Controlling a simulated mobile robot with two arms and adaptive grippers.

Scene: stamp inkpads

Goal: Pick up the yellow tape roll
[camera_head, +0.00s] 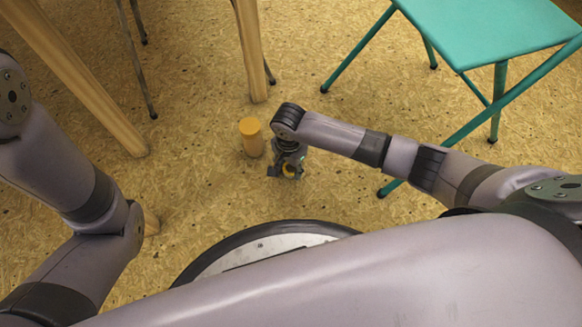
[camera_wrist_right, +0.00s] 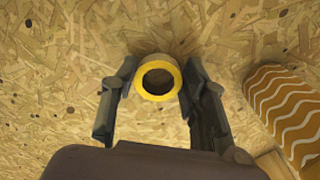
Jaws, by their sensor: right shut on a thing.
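The yellow tape roll (camera_wrist_right: 177,71) shows in the right wrist view as a yellow ring with a dark centre. It is between the fingertips of my right gripper (camera_wrist_right: 160,66), which is shut on it. In the head view the right gripper (camera_head: 287,171) points down close to the floor, and a small yellow part of the tape roll (camera_head: 290,170) shows there, the rest hidden by the fingers. I cannot tell whether the roll touches the floor. My left arm is at the left of the head view, but its gripper is out of view.
An orange cylinder (camera_head: 251,140) stands on the floor just left of the right gripper; an orange object with white wavy lines (camera_wrist_right: 287,108) is at the right of the wrist view. Wooden legs (camera_head: 250,50) are behind. A teal folding chair or table (camera_head: 490,28) stands back right.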

